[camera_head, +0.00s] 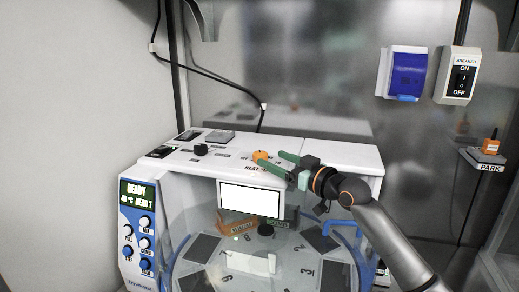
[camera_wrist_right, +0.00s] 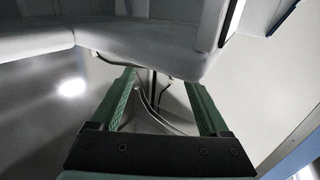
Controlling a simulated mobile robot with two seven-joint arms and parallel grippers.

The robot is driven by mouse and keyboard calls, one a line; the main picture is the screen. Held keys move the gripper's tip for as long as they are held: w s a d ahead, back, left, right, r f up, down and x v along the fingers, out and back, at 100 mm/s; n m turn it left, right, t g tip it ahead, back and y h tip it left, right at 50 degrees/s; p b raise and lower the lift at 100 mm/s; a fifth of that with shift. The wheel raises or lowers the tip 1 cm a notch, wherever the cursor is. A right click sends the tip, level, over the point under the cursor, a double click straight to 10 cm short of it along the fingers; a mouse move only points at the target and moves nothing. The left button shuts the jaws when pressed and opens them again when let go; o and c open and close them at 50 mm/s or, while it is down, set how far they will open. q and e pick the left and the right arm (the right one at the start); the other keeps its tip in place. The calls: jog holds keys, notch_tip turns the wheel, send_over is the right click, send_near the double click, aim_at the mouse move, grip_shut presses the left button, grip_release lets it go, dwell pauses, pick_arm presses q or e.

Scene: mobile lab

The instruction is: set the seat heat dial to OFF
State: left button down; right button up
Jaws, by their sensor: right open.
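The seat heat dial seems to be the small orange knob (camera_head: 260,155) on top of the white machine (camera_head: 330,152), beside a label that partly reads "HEAT". The fingers hide part of the label, and I cannot read the dial's setting. My right gripper (camera_head: 272,160) reaches in from the right over the machine top, its green fingers pointing left at the knob. The fingers are open and close to the knob; I cannot tell whether they touch it. In the right wrist view the green fingers (camera_wrist_right: 158,100) are spread, and no dial shows between them. My left gripper is not in view.
A black knob (camera_head: 200,149) and switches sit left on the machine top. A blank white screen (camera_head: 251,200) is on the front, above a numbered carousel (camera_head: 225,268). A control panel (camera_head: 137,230) reads "READY". A breaker (camera_head: 458,76) and blue box (camera_head: 405,73) are on the wall.

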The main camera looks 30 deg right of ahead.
aim_at(265, 156)
jog(key=shift+w+a+p, duration=0.2)
jog(key=shift+w, duration=0.85)
jog(key=shift+w+a+p, duration=0.15)
jog(key=shift+w+p, duration=0.1)
jog(key=shift+w, duration=0.8)
jog(key=shift+w+a+p, duration=0.2)
jog(key=shift+w, duration=0.85)
grip_shut()
